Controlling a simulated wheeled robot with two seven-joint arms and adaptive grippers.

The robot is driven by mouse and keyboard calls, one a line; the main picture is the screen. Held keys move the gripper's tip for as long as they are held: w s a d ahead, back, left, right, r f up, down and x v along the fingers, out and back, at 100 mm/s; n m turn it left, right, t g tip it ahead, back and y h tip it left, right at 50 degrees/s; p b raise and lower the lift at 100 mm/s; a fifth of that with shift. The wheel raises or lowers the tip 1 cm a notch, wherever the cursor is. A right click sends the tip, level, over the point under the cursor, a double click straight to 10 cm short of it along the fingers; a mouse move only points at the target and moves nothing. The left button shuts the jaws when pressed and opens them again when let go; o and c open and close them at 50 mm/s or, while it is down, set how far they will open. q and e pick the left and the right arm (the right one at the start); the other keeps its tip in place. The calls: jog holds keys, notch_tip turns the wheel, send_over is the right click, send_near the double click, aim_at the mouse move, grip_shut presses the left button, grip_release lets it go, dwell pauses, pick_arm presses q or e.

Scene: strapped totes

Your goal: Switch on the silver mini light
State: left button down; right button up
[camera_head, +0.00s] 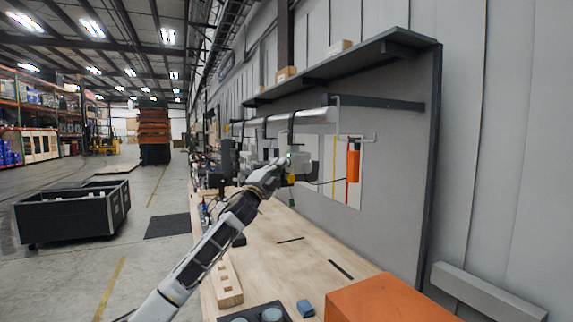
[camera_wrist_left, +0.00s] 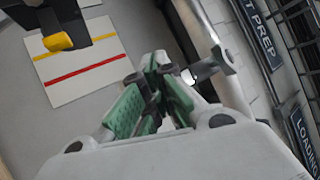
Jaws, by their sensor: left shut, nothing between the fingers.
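My left gripper (camera_head: 286,162) is raised over the workbench, near the tools hanging under the shelf. In the left wrist view its green-padded fingers (camera_wrist_left: 155,68) are shut with nothing between them. Just right of the fingertips is a small grey and black fitting (camera_wrist_left: 208,68) with a bright white end. It looks like the silver mini light, but I cannot be sure. It is partly hidden behind the finger, and I cannot tell whether they touch. In the head view my gripper and the crowded tools hide the light. My right gripper is not in view.
An orange cylinder (camera_head: 353,163) hangs right of the gripper. A black tool with a yellow tip (camera_wrist_left: 60,41) is at upper left in the wrist view. The wooden bench (camera_head: 290,245) holds an orange box (camera_head: 385,300) at the front. A dark shelf (camera_head: 345,62) overhangs the wall.

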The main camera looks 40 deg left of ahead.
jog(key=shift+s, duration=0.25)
pick_arm(q)
jog(key=shift+s+f, duration=0.1)
jog(key=shift+s, duration=0.1)
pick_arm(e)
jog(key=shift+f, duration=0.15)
pick_arm(q)
jog(key=shift+s+a+b, duration=0.3)
jog(key=shift+s+b, duration=0.05)
jog(key=shift+s, duration=0.15)
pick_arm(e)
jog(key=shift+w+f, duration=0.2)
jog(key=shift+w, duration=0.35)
pick_arm(q)
jog(key=s+b, duration=0.1)
jog(key=s+a+b, duration=0.1)
jog(key=s, duration=0.1)
jog(key=s+a+b, duration=0.1)
jog(key=shift+s+a, duration=0.15)
jog(key=shift+s, duration=0.1)
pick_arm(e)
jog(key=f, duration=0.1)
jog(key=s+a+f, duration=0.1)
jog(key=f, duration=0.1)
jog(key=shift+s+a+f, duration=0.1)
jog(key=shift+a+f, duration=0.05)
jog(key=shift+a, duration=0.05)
